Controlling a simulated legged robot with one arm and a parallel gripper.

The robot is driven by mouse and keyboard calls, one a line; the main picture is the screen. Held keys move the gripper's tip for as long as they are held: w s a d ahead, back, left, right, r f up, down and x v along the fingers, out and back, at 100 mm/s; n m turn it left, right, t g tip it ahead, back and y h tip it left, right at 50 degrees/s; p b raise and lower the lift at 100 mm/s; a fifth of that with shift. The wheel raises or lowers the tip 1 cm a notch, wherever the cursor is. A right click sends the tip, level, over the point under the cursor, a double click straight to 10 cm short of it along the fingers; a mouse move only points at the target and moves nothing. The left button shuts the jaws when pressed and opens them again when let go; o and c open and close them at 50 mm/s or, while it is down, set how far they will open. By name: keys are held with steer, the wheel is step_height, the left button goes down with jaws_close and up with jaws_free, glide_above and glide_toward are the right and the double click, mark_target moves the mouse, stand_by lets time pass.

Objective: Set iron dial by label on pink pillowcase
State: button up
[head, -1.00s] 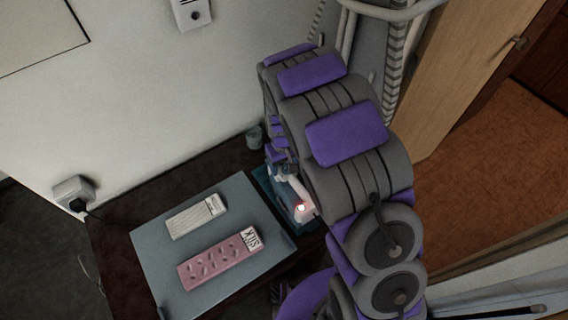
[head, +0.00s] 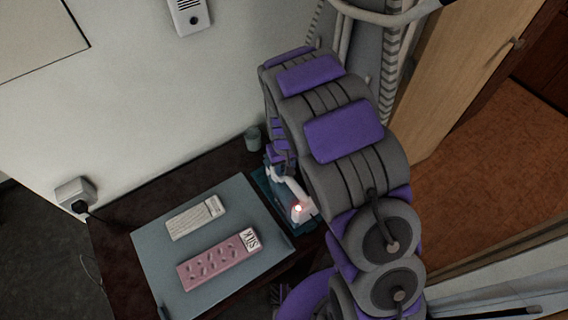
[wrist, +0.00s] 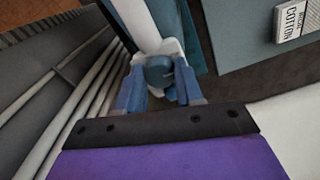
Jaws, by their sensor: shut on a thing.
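The pink pillowcase (head: 212,262) lies folded on the grey-blue board, with a white label (head: 250,240) reading "SILK" at its right end. The iron (head: 301,205), white with a glowing red light, stands on a teal base (head: 262,187) to the right of the board. In the wrist view, my gripper (wrist: 160,88) has its blue fingers on either side of a round blue dial (wrist: 159,72) on the iron's white body, and it is shut on the dial. The dial's markings cannot be read. My arm hides part of the iron in the head view.
A cream folded cloth (head: 192,220) lies behind the pink pillowcase on the board (head: 160,250); its label (wrist: 292,20) reads "COTTON" in the wrist view. A small teal cup (head: 253,138) stands near the wall.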

steer(key=shift+m+p, duration=0.3)
steer(key=shift+m, duration=0.5)
steer(key=o, duration=1)
steer(key=shift+o, duration=0.2)
step_height(320, 180, up, 17)
steer(key=p, duration=0.2)
steer(key=shift+r+p, duration=0.15)
steer(key=shift+p, duration=0.15)
